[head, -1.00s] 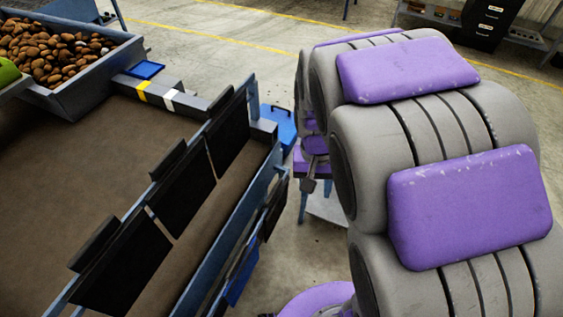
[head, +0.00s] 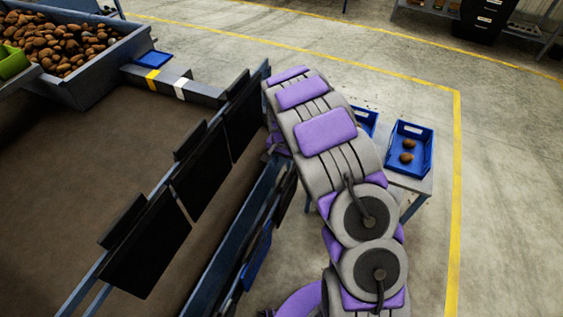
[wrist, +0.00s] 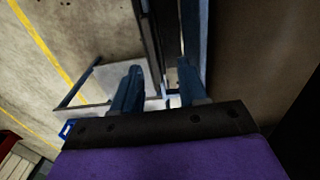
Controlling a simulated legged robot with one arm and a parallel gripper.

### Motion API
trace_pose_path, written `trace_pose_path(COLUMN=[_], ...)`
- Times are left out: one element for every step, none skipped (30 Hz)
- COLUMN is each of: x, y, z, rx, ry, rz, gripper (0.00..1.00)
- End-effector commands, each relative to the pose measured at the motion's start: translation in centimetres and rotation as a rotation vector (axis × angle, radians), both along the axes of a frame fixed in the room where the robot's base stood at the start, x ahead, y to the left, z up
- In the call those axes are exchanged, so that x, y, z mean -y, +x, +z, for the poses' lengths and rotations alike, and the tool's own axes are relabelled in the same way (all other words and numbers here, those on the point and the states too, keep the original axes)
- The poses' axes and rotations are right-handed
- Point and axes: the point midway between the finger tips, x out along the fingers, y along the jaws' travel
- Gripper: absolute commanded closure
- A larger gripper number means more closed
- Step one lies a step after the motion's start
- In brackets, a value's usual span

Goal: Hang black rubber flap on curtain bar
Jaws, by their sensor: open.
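Black rubber flaps hang in a slanting row along the curtain bar (head: 103,268) at the belt's edge: a far flap (head: 243,122), a middle flap (head: 204,178) and a near flap (head: 148,245). Each has a thick black strip above it. Another dark piece (head: 285,196) hangs on the outer side of the frame; I cannot tell if it is a loose flap. My gripper (wrist: 157,78) shows in the wrist view with its two blue fingers apart and nothing seen held between them. In the head view my arm hides the gripper near the bar's far end.
A potato bin (head: 105,70) stands at the far left beside the brown belt (head: 75,160). A blue tray (head: 425,150) with two potatoes sits on a small table (head: 416,184) behind my arm. A blue panel (head: 257,260) hangs on the frame's outer side. Floor at right is clear.

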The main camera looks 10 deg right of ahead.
Motion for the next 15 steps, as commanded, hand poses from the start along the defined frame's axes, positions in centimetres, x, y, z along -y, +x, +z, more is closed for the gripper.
trace_pose_path(x=[0.3,0.4,0.6,0.7,0.7,0.8,0.7,0.6,0.4,0.2,0.0,-0.1,-0.3,-0.4,-0.6], y=[0.2,0.3,0.3,0.3,0.4,0.4,0.4,0.4,0.4,0.4,0.4,0.3,0.3,0.3,0.3], z=[-0.4,-0.6,-0.7,-0.8,-0.9,-1.0,-1.1,-1.2,-1.4,-1.6,-1.7,-2.0,-2.3,-2.5,-2.9], rx=[0.001,0.002,0.002,0.003,0.003,0.003,0.003,0.003,0.002,0.002,0.002,0.002,0.002,0.001,0.002], ry=[0.007,0.010,0.013,0.015,0.016,0.016,0.015,0.014,0.012,0.010,0.007,0.006,0.004,0.002,0.000], rz=[-0.005,-0.007,-0.008,-0.009,-0.009,-0.010,-0.010,-0.009,-0.009,-0.008,-0.008,-0.008,-0.008,-0.008,-0.007], gripper=[0.57,0.57,0.57,0.57,0.57,0.57,0.57,0.57,0.57,0.57,0.57,0.57,0.57,0.57,0.57])
